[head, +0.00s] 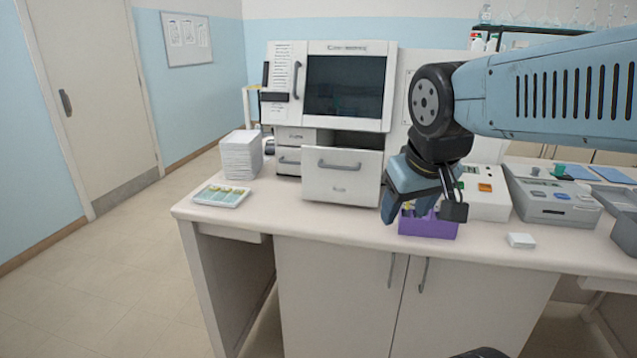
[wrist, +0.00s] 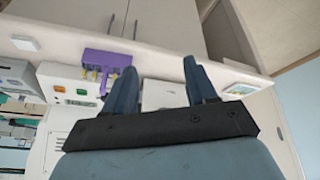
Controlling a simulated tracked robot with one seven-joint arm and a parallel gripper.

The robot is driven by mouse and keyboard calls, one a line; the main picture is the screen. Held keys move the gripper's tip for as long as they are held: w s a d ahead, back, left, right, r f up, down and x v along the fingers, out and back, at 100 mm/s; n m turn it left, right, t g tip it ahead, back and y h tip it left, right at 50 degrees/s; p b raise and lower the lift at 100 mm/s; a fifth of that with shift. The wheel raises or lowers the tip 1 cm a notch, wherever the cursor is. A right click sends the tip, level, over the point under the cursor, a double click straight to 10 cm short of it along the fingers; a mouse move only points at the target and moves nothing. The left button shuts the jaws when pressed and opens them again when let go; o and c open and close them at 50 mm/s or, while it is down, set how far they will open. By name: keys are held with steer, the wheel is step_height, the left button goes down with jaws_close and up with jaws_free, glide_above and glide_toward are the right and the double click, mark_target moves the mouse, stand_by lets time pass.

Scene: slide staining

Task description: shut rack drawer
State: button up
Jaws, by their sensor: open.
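The rack drawer (head: 342,177) is pulled out from the lower part of the white machine (head: 345,52); its white front has a grey handle (head: 340,164). My gripper (head: 422,207) hangs pointing down, right of the drawer front, open and empty. In the head view it overlaps the purple rack (head: 428,228) behind it. In the wrist view my gripper (wrist: 162,70) shows two spread blue fingers, with part of a white surface, probably the drawer (wrist: 163,95), showing between them. The purple rack is also there, left of the fingers (wrist: 107,58). The drawer's inside is mostly hidden.
A smaller drawer (head: 288,160) left of the open one looks shut. A slide tray (head: 222,195) and a white stack (head: 241,155) stand on the left. A white device with an orange button (head: 485,195) and a grey instrument (head: 550,195) stand right. The counter front is mostly clear.

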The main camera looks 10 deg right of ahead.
steer(key=w+d+f+n+g+h, duration=0.1)
steer(key=f+n, duration=0.1)
steer(key=w+d+f+n+g+h, duration=0.1)
steer(key=w+d+n+h, duration=0.1)
steer(key=w+d+f+n+g+h, duration=0.1)
steer(key=f, duration=0.1)
steer(key=shift+w+d+f+n+h, duration=0.15)
steer(key=shift+w+f+n+h, duration=0.2)
steer(key=shift+w+n+h, duration=0.05)
steer(key=c, duration=0.7)
steer(key=w+n, duration=0.1)
steer(key=w+n+h, duration=0.1)
steer(key=w+f+h, duration=0.1)
steer(key=shift+d+n, duration=0.4)
jaws_close()
steer(key=n+t, duration=1.4)
steer(key=n, duration=0.8)
glide_toward(314, 178)
steer(key=shift+m, duration=0.3)
steer(key=x, duration=0.7)
steer(key=shift+f, duration=0.1)
